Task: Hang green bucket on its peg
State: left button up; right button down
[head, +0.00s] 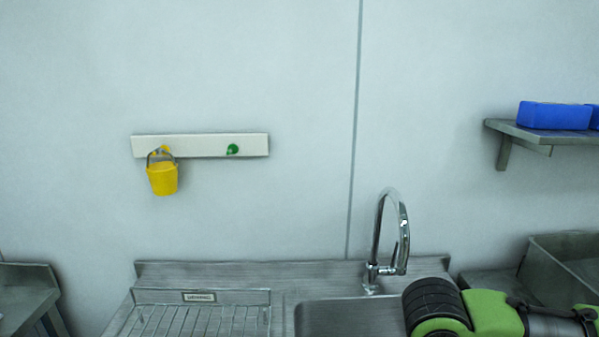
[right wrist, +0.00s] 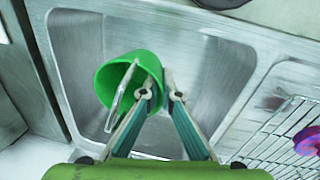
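The green bucket (right wrist: 118,78) shows in the right wrist view over the sink basin, its opening facing the camera and its grey handle (right wrist: 121,97) lying across the opening. I cannot tell whether it rests on the basin floor. My right gripper (right wrist: 161,94) is at the bucket's right rim, one fingertip in front of the opening and the other just outside. The fingertips are apart. The green peg (head: 233,149) is bare on the white wall rail (head: 205,146) in the head view. My left gripper is out of view.
A yellow bucket (head: 162,179) hangs at the rail's left. A tall faucet (head: 402,235) rises behind the sink (head: 345,315). A wire drying rack (head: 195,322) is left of the sink; a purple-red object (right wrist: 308,140) lies on it. Blue boxes (head: 553,115) sit on the right shelf.

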jog(key=shift+s+d+r+m, duration=0.1)
jog(key=shift+s+d+m, duration=0.2)
jog(key=shift+m, duration=0.5)
jog(key=shift+w+a+f+n, duration=0.2)
jog(key=shift+a+f+n, duration=0.2)
jog(key=shift+n, duration=0.2)
jog(key=w+a+f+n+y, duration=0.1)
jog(key=w+a+f+n, duration=0.1)
jog(key=f+n, duration=0.7)
jog(key=w+a+f+n+t+y, duration=0.1)
jog(key=w+a+f+n, duration=0.1)
jog(key=f+n, duration=0.8)
jog(key=shift+w+a+f+n, duration=0.2)
jog(key=shift+w+n, duration=0.35)
jog(key=shift+n, duration=1.25)
